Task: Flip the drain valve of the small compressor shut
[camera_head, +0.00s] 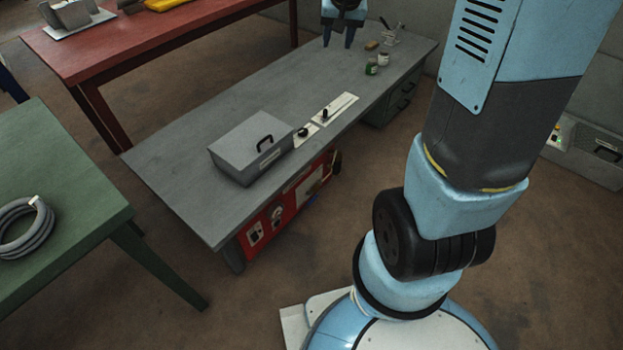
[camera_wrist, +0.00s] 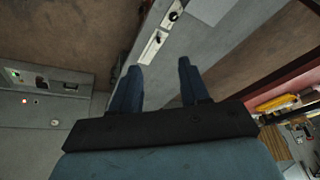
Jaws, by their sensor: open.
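A red unit (camera_head: 282,212) with white panels, dark fittings and a small blue part (camera_head: 313,188) stands under the front of the grey bench. I cannot tell whether it is the small compressor, and no drain valve can be made out with certainty. On the bench top lies a pale plate (camera_head: 344,103) with a dark upright lever (camera_head: 325,115); the plate also shows in the wrist view (camera_wrist: 150,49). A black knob (camera_head: 303,132) sits beside it. My gripper (camera_head: 338,42) is open and empty at the bench's far end, fingers pointing down; it also shows in the wrist view (camera_wrist: 160,65).
The grey bench (camera_head: 185,150) carries a grey lidded box (camera_head: 245,140) with a black handle, and green (camera_head: 371,68) and white (camera_head: 383,60) jars near my gripper. A red table (camera_head: 130,45) stands behind. A green table (camera_head: 70,220) at left holds a coiled hose (camera_head: 22,243).

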